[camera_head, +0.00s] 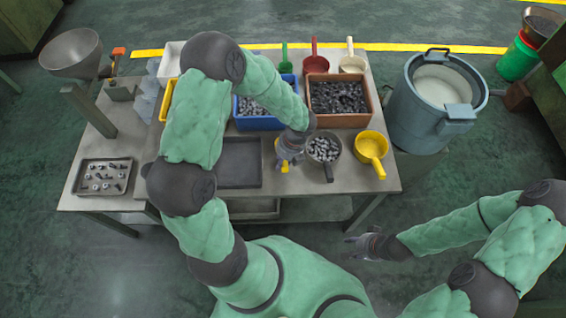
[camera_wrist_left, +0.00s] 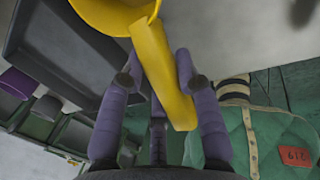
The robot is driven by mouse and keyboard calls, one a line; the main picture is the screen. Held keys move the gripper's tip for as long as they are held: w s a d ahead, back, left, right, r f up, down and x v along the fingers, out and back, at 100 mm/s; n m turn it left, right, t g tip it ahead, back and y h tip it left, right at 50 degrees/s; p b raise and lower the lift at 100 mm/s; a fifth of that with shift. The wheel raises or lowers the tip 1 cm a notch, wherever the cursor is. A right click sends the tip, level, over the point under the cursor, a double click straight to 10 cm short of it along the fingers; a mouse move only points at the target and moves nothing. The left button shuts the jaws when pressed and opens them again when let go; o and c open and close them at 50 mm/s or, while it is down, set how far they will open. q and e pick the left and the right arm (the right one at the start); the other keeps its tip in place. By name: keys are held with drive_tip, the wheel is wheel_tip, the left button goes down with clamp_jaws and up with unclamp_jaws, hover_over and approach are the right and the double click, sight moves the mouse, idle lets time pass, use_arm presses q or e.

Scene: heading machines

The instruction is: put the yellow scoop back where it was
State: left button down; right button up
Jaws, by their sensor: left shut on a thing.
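My left gripper (camera_head: 287,157) is shut on a yellow scoop, which shows in the left wrist view with its handle (camera_wrist_left: 163,75) between the purple fingers and its bowl (camera_wrist_left: 110,14) beyond them. In the head view only small yellow parts (camera_head: 285,168) of it show under the gripper, between the dark tray and the grey scoop; the rest is hidden. Another yellow scoop (camera_head: 371,146) rests on the table at the right, its handle toward the front edge. My right gripper (camera_head: 358,247) is open and empty, in front of the table.
A grey scoop (camera_head: 324,150) full of metal parts stands beside the left gripper. A dark empty tray (camera_head: 261,177) lies to its left. Behind are a blue bin (camera_head: 243,123) and a brown bin (camera_head: 341,121). A large blue-grey bucket (camera_head: 405,112) stands right of the table.

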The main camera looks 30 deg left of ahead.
use_arm(q)
drive_tip(key=shift+f, duration=0.7)
drive_tip(key=shift+r, duration=0.1)
drive_tip(key=c, duration=0.9)
unclamp_jaws()
drive_tip(key=shift+f, duration=0.2)
drive_tip(key=shift+r, duration=0.1)
drive_tip(key=p+v, duration=0.4)
drive_tip(key=v, duration=0.8)
